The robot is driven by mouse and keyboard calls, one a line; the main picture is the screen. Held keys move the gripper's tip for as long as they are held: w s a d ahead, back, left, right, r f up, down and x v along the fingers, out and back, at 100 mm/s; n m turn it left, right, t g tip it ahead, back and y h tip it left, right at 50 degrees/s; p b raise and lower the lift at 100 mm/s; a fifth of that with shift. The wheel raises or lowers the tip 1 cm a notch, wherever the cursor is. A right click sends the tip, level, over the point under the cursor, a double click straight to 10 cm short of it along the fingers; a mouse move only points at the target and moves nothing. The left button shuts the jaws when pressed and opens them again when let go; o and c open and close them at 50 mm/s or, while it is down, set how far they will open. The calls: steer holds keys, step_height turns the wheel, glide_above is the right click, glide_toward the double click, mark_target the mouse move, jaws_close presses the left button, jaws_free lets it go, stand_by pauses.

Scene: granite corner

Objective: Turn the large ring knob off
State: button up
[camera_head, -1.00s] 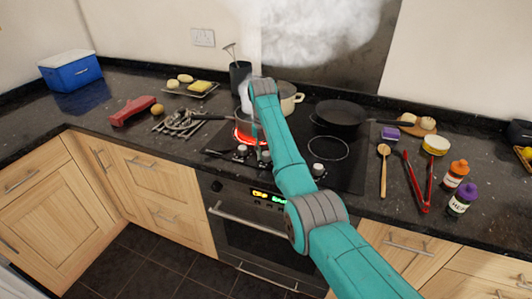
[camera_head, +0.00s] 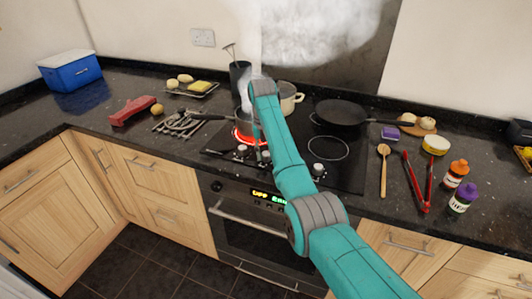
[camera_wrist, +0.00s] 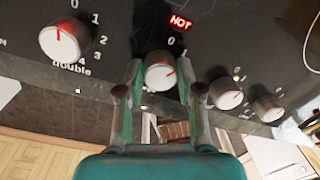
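A bigger-looking knob (camera_wrist: 62,40), marked "double", is to the left. I cannot tell from labels which is the large ring knob. In the head view my arm hides most of the gripper. The front left ring (camera_head: 243,138) glows red.
Two more knobs (camera_wrist: 225,93) (camera_wrist: 267,107) stand to the right of my gripper, and a red hot sign (camera_wrist: 181,22) is lit above. A steaming pan sits over the glowing ring. A pot (camera_head: 291,98) and a black frying pan (camera_head: 340,113) stand behind.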

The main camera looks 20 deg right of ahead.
steer(key=o, duration=0.4)
